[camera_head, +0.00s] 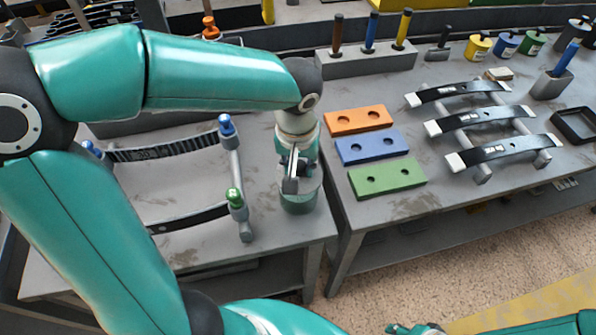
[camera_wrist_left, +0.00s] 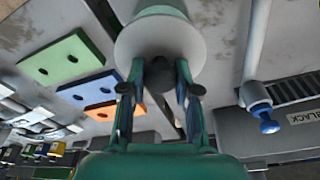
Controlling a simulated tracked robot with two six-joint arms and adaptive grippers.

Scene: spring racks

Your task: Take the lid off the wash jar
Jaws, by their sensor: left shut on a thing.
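The wash jar (camera_head: 298,203) is a squat green jar at the right end of the left bench. It also shows at the top of the left wrist view (camera_wrist_left: 160,10). Its lid (camera_wrist_left: 150,42) is a pale grey disc with a dark knob (camera_wrist_left: 158,76). My left gripper (camera_head: 291,178) is above the jar and partly hides the lid in the head view. In the left wrist view its fingers (camera_wrist_left: 159,92) are shut on the knob. The lid looks to be against the jar top; I cannot tell whether there is a gap.
A rack with black strips (camera_head: 236,163) and blue and green knobs stands left of the jar. Across a gap, the right bench holds orange (camera_head: 358,119), blue (camera_head: 371,147) and green (camera_head: 387,178) plates, a tool block (camera_head: 366,64) and leaf springs (camera_head: 480,118).

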